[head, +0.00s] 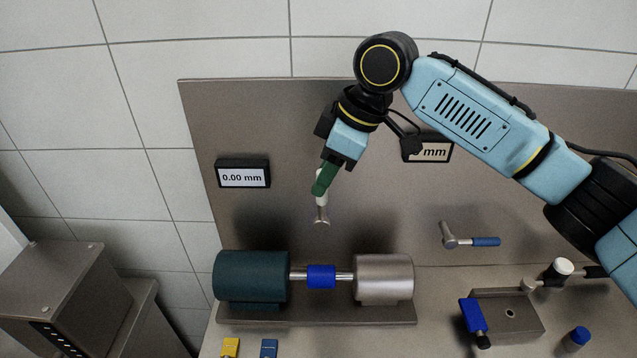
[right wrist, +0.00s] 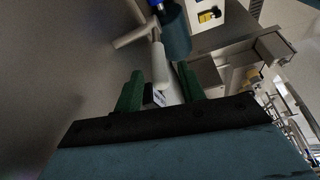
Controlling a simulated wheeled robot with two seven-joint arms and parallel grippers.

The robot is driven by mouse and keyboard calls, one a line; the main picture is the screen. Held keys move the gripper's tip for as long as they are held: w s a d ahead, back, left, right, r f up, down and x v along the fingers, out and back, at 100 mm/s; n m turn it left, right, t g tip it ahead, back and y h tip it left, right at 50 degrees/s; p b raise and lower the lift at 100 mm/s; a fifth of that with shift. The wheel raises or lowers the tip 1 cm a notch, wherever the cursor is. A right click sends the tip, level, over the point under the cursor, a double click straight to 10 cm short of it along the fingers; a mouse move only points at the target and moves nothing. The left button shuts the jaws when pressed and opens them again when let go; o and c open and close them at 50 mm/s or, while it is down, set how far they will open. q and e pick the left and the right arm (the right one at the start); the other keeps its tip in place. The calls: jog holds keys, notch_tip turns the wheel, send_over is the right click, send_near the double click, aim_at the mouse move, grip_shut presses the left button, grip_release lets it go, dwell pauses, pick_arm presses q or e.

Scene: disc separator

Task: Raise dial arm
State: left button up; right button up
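A small metal arm with a white grip (head: 322,220) stands out from the back panel, grip upward, above the blue middle piece between two cylinders. In the right wrist view its white grip (right wrist: 160,68) lies between the green fingers, with a gap visible on each side. My right gripper (head: 322,182) reaches down to the grip from above, its green fingers partly covering the grip's upper end. In the right wrist view the right gripper's fingers (right wrist: 160,88) are spread apart. My left gripper is not in view.
A dark cylinder (head: 250,278) and a metal cylinder (head: 385,277) sit below the arm. A display (head: 243,176) reads 0.00 mm; a second display (head: 433,150) is partly covered by my arm. A blue-handled lever (head: 484,241) and a grey block (head: 512,312) stand to the right.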

aim_at(319, 200)
jog(key=shift+x, duration=1.7)
grip_shut()
